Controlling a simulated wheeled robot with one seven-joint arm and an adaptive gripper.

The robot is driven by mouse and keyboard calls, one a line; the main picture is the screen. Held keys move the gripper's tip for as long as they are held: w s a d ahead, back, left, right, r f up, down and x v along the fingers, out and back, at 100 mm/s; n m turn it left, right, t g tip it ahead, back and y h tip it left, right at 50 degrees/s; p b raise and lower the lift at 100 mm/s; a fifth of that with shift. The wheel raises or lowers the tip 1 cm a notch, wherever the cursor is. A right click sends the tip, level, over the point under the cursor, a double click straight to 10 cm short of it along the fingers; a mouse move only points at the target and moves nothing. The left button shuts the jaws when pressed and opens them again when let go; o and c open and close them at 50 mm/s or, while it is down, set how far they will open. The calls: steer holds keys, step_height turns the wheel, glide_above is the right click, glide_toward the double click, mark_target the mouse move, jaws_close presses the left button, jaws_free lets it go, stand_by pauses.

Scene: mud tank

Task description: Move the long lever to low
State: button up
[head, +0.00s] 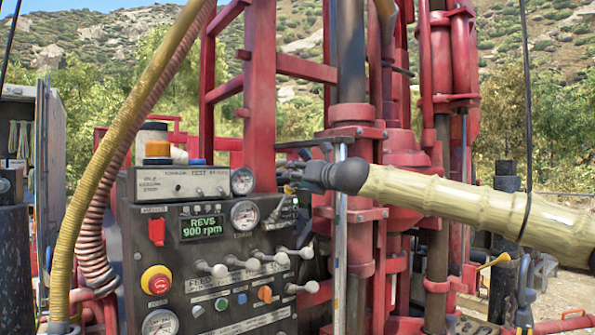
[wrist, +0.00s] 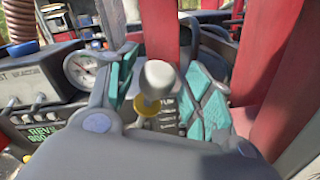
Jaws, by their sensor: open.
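A lever with a rounded pale grey knob (wrist: 158,78) and a yellow collar (wrist: 147,106) stands in the middle of the wrist view. My gripper (wrist: 163,66) is open, with one teal finger pad on each side of the knob. I cannot tell whether either pad touches it. In the head view my gripper (head: 292,168) is at the upper right edge of the control panel (head: 215,271), small and dark. The knob between its fingers cannot be made out there. The labels by this lever are unreadable.
Several white-knobbed levers (head: 247,262) stick out of the panel below my gripper. The panel has a red stop button (head: 156,280), gauges (head: 244,215) and a display (head: 202,227) reading 900 rpm. Red frame posts (head: 260,100) and a yellow hose (head: 90,165) stand close by.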

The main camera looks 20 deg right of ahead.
steer(key=shift+s+a+r, duration=0.1)
steer(key=shift+r, duration=0.1)
steer(key=shift+a, duration=0.2)
steer(key=shift+w+f, duration=0.4)
steer(key=shift+w, duration=0.35)
steer(key=shift+s+d+r, duration=0.15)
steer(key=shift+s+r, duration=0.1)
steer(key=shift+s, duration=0.15)
steer(key=c, duration=0.6)
jaws_close()
steer(key=shift+f, duration=0.1)
